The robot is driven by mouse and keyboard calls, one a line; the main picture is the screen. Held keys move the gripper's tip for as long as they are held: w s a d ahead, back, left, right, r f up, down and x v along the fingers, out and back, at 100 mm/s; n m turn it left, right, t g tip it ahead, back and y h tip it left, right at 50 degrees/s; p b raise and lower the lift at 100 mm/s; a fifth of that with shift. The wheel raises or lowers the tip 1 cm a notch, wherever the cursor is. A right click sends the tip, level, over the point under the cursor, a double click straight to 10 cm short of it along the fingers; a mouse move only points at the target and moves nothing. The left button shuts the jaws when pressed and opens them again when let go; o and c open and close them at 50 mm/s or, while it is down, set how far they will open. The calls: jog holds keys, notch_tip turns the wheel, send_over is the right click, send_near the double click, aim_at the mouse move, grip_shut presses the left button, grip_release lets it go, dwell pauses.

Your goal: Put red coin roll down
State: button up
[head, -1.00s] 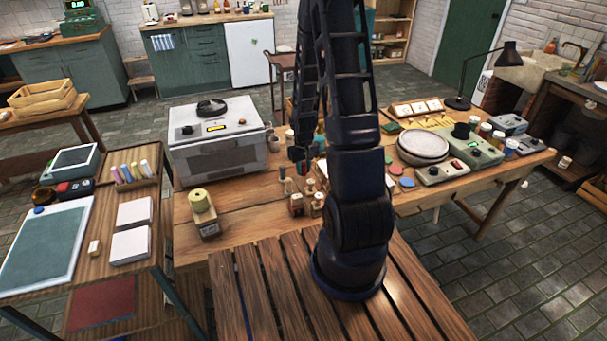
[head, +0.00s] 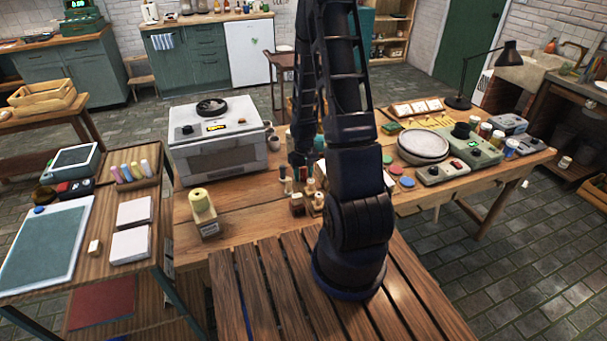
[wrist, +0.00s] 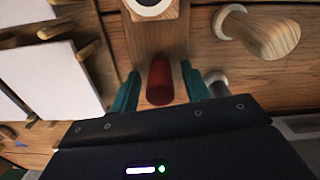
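The red coin roll (wrist: 160,84) is a short, dark red cylinder in the wrist view. It lies between the two teal fingers of my gripper (wrist: 159,88), with a visible gap on each side. My gripper is open around it and does not appear to touch it. A wooden block (wrist: 157,40) is directly behind the roll; whether the roll rests on it is hard to tell. In the head view my gripper (head: 301,158) is low over the middle of the wooden table, partly behind my arm, among small items.
A wooden peg (wrist: 258,32) is close to the right in the wrist view, and white sheets (wrist: 45,65) in a rack are at left. In the head view a grey kiln (head: 219,140) stands to the left and a round plate (head: 423,145) to the right.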

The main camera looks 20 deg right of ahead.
jog(key=shift+r, duration=0.1)
notch_tip(320, 180, up, 13)
notch_tip(320, 180, up, 18)
jog(key=t, duration=0.2)
send_over(303, 169)
jog(key=s+a, duration=0.2)
jog(key=s, duration=0.5)
jog(key=s+a+r+m+t, duration=0.1)
jog(key=s+r+t, duration=0.1)
jog(key=s+r, duration=0.9)
jog(key=shift+s+a+m+t, duration=0.2)
jog(key=shift+s+m+t, duration=0.15)
jog(key=shift+s, duration=1.5)
